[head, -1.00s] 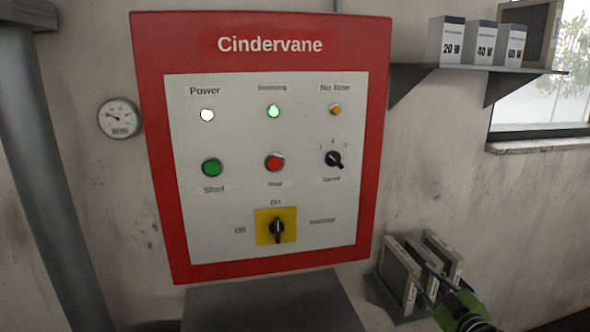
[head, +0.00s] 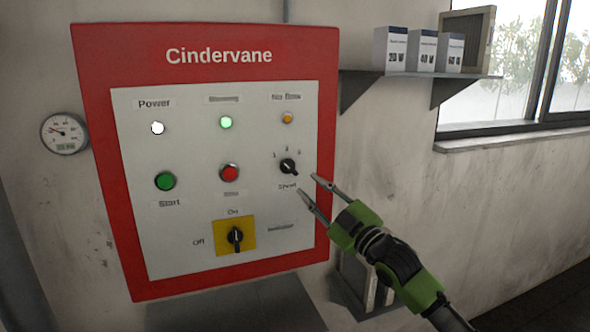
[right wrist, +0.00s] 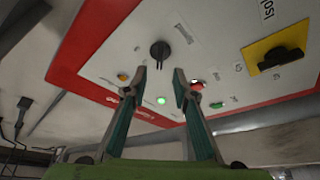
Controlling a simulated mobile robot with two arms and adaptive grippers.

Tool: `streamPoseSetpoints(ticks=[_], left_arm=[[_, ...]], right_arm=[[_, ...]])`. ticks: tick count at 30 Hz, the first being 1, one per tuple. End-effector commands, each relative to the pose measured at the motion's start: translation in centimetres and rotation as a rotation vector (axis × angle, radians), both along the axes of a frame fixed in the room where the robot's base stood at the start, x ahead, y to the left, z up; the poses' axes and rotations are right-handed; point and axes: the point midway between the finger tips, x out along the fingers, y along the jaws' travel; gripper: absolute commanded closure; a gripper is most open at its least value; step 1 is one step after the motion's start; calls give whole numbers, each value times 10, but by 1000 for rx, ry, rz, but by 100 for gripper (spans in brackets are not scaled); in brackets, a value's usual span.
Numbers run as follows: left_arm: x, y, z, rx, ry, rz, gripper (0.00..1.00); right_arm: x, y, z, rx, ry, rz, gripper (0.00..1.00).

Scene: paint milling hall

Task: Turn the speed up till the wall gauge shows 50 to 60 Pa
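The red-framed Cindervane panel (head: 218,262) hangs on the wall. Its black Speed knob (head: 288,167) sits at the right under small position marks; I cannot surely read its setting. The round wall gauge (head: 64,133) is left of the panel, its needle towards the upper left; its numbers are too small to read surely. My right gripper (head: 307,184) is open and empty, just right of and below the knob in the head view. In the right wrist view the knob (right wrist: 160,50) appears beyond the gap between the open fingertips (right wrist: 159,75), apart from them. My left gripper is not in view.
The Power lamp (head: 157,128) is white and the green lamp (head: 226,122) is lit. Start (head: 165,181) and red (head: 229,173) buttons sit left of the knob. The yellow-plated isolator (head: 235,237) stands at On. A shelf (head: 425,76) with boxes is at upper right.

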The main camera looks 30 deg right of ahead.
Motion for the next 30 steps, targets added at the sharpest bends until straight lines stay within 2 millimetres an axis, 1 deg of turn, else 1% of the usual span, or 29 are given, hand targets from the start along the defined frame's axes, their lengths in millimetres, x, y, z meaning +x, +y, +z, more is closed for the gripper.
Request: streamPoseSetpoints(ticks=[1, 3, 9, 12, 18, 27, 28, 29, 30], left_arm=[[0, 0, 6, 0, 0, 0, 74], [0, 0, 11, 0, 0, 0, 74], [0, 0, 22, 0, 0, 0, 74], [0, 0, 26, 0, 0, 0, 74], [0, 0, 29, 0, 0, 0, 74], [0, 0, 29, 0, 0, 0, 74], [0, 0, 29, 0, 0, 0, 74], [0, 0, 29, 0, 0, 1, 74], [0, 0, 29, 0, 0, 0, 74]], right_arm=[[8, 0, 7, 2, -3, -1, 74], [18, 1, 10, 3, -3, 0, 74], [47, 2, 17, 0, -1, -1, 74], [58, 2, 19, 2, -1, 0, 74], [70, 3, 20, 1, 1, 0, 74], [72, 4, 19, 1, 1, 0, 74], [72, 4, 19, 1, 1, 0, 77], [72, 4, 20, 1, 1, 0, 85], [72, 4, 20, 1, 1, 0, 95]])
